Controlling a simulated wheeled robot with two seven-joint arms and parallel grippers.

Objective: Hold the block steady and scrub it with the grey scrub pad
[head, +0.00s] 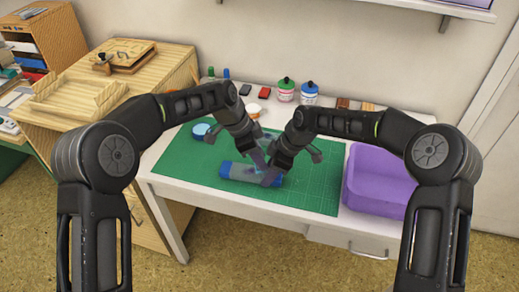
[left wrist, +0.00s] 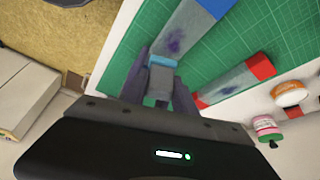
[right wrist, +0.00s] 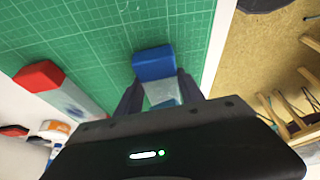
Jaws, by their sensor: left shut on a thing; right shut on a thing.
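The block (head: 238,171), grey with blue ends, lies on the green mat in the head view. In the left wrist view its grey side (left wrist: 187,32) bears a purple stain. My left gripper (head: 260,162) is shut on a small grey piece with a light-blue edge (left wrist: 161,75), apparently the scrub pad, at the block. Whether the pad touches the stain I cannot tell. My right gripper (head: 274,174) is shut on the block near one end; that blue end (right wrist: 153,62) shows past its fingers. The grippers are close together and partly hide the block's middle.
A red-ended stained block (left wrist: 232,86) lies on the mat (head: 312,180) behind. A purple bin (head: 377,170) stands right. The mat's front right is clear.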

